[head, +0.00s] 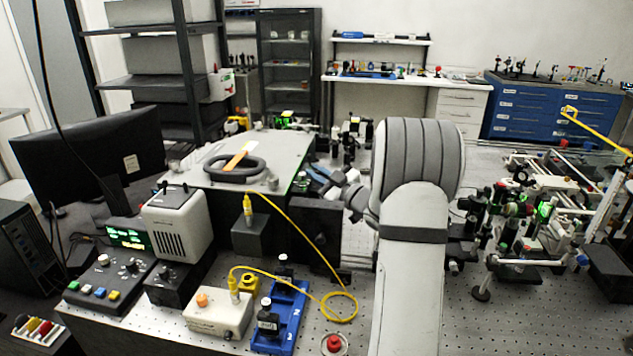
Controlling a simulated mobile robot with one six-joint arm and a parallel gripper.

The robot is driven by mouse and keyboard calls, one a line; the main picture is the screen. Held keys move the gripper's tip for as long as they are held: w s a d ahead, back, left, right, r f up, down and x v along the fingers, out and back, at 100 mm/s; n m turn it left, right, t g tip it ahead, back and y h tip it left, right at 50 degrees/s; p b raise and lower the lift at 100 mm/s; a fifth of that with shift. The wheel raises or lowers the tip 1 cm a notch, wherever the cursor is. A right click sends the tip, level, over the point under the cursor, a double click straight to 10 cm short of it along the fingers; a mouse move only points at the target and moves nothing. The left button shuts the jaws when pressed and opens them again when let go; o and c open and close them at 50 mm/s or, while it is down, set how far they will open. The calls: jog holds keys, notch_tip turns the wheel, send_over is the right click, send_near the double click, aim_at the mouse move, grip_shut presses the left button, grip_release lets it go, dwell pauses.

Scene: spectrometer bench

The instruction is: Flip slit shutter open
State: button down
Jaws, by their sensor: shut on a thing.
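The spectrometer is a large box with a flat metal lid (205,172) at centre left. A black ring and an orange strip (240,155) lie on the lid. My gripper (318,178) is at the right side of this box, small and partly hidden by my wrist. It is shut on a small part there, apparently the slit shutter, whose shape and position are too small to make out. A black block (316,232) stands just below my gripper.
A yellow cable (295,225) loops in front of the box. A blue rack with black-capped bottles (290,308), a white box (218,315) and a red button (334,344) stand in front. Crowded optics (520,215) fill the right. Bare perforated bench shows at lower right.

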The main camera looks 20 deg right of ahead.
jog(key=c, duration=1.6)
grip_release()
jog(key=shift+o, duration=0.2)
jog(key=shift+r, duration=0.1)
